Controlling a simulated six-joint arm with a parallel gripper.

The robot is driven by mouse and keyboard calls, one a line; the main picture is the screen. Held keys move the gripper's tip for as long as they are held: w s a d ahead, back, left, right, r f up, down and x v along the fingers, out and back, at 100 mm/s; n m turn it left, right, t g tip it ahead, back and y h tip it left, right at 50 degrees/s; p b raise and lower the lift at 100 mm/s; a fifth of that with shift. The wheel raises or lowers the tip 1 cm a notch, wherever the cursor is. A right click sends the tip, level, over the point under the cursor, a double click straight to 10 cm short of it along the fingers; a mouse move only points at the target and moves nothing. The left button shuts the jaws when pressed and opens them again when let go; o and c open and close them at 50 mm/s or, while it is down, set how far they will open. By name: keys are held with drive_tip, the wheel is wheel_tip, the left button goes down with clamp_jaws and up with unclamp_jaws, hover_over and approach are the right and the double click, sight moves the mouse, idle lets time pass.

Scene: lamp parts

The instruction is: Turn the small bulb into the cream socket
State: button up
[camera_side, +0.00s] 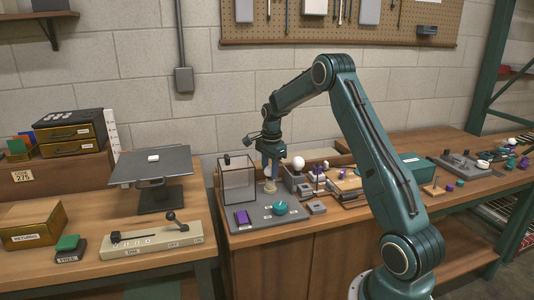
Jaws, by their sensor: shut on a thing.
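My gripper (270,168) points down on the grey board of the right-hand bench, directly above the cream socket (270,187). The cream socket is a small pale upright piece on the board. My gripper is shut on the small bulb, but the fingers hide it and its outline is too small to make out. I cannot tell whether the bulb touches the socket or how far it sits in it.
A clear-sided frame box (238,180) stands close left of my gripper. A white globe (299,163) on a grey block stands close right. A purple block (243,217) and a teal knob (280,208) lie in front. Several small parts crowd the bench further right.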

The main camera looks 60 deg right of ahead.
drive_tip(key=shift+a+f+m, duration=0.1)
drive_tip(key=shift+f+m, duration=0.05)
drive_tip(key=shift+m, duration=0.85)
drive_tip(key=shift+f+m, duration=0.1)
drive_tip(key=shift+m, duration=0.9)
drive_tip(key=shift+m, duration=0.3)
drive_tip(key=m, duration=0.4)
drive_tip(key=shift+m, duration=1.1)
drive_tip(key=m, duration=0.2)
drive_tip(key=shift+m, duration=0.4)
drive_tip(key=m, duration=0.4)
drive_tip(key=shift+g, duration=0.3)
